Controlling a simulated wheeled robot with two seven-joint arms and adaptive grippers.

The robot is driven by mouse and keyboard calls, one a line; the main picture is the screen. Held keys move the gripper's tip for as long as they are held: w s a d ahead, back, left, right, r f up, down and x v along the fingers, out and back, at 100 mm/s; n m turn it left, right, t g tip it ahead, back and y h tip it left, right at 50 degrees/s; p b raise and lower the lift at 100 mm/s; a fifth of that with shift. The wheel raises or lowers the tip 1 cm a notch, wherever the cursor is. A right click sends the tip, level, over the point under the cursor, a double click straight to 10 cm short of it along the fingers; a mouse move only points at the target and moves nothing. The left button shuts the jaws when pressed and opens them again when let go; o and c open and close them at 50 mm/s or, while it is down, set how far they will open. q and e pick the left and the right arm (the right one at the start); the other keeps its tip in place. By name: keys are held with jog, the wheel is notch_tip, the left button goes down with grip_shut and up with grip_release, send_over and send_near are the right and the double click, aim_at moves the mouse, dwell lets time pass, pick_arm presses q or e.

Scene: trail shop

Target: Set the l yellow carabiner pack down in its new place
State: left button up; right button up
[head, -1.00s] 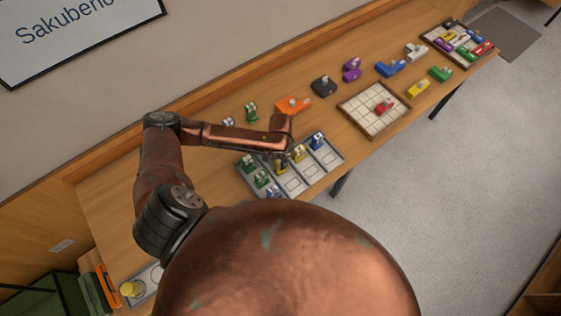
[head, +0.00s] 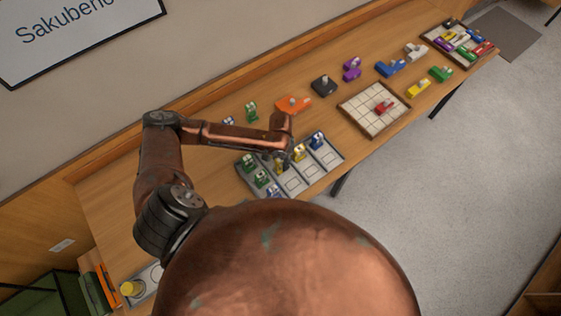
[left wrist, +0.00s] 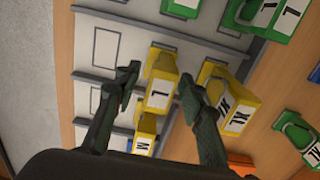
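The L yellow carabiner pack (left wrist: 160,88) stands between the fingers of my left gripper (left wrist: 158,82) in the left wrist view, over the grey tray. The fingers are apart, with a narrow gap showing on the pack's left side; the right finger is close to the pack. In the head view my left gripper (head: 282,158) is low over the grey tray (head: 327,171), and the arm hides part of what is there. A yellow M pack (left wrist: 146,132) and a yellow XL pack (left wrist: 236,102) stand on either side. My right gripper is not in view.
Green packs (left wrist: 278,18) and blue packs (head: 317,140) stand in the grey tray, which has bare marked cells (left wrist: 107,45). An orange piece (head: 291,104) and a black piece (head: 323,85) lie behind. A gridded board (head: 362,112) lies to the right.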

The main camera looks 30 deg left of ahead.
pick_arm(q)
notch_tip(320, 180, up, 12)
jog(key=shift+f, duration=0.2)
